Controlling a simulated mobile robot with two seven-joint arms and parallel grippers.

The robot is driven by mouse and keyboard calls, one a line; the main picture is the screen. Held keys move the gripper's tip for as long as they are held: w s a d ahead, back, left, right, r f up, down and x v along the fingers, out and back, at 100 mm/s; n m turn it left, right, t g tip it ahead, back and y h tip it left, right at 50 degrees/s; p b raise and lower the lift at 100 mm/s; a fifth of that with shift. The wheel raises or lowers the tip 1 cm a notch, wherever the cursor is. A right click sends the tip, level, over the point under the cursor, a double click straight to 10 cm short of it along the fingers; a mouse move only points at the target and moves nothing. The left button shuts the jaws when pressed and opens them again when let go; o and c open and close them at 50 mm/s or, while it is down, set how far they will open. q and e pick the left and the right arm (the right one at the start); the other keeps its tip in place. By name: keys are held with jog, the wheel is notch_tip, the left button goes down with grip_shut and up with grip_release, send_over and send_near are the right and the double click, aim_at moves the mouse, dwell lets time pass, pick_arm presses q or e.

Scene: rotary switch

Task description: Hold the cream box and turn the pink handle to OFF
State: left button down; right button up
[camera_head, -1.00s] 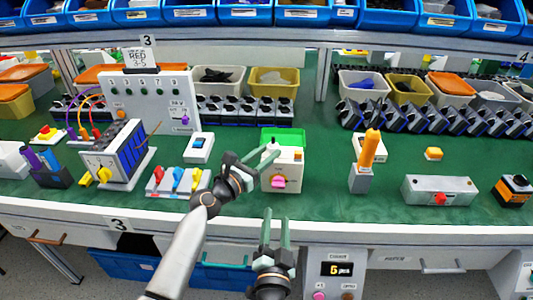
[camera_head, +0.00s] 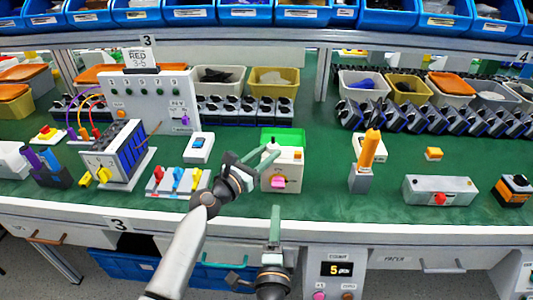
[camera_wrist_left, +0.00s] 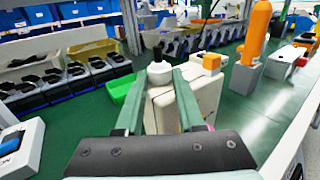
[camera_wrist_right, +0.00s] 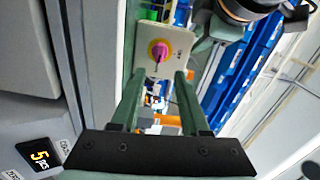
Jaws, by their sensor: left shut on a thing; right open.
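The cream box (camera_head: 283,169) stands on the green bench top, with the pink handle (camera_head: 278,182) on its front face. My left gripper (camera_head: 266,156) is shut on the box at its upper left side. In the left wrist view its fingers straddle part of the cream box (camera_wrist_left: 166,108). My right gripper (camera_head: 275,222) is low in front of the bench edge, below the box and apart from it. In the right wrist view its fingers are open and empty, and the pink handle (camera_wrist_right: 158,51) on its yellow plate lies beyond the fingertips. Any OFF marking is too small to read.
A green bin (camera_head: 283,137) is right behind the box. A row of coloured levers (camera_head: 178,180) is to its left, and a grey stand with an orange handle (camera_head: 366,160) to its right. The bench between box and stand is clear.

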aim_at(278, 188)
jog(key=shift+m, duration=0.6)
jog(key=shift+w, duration=4.55)
grip_shut()
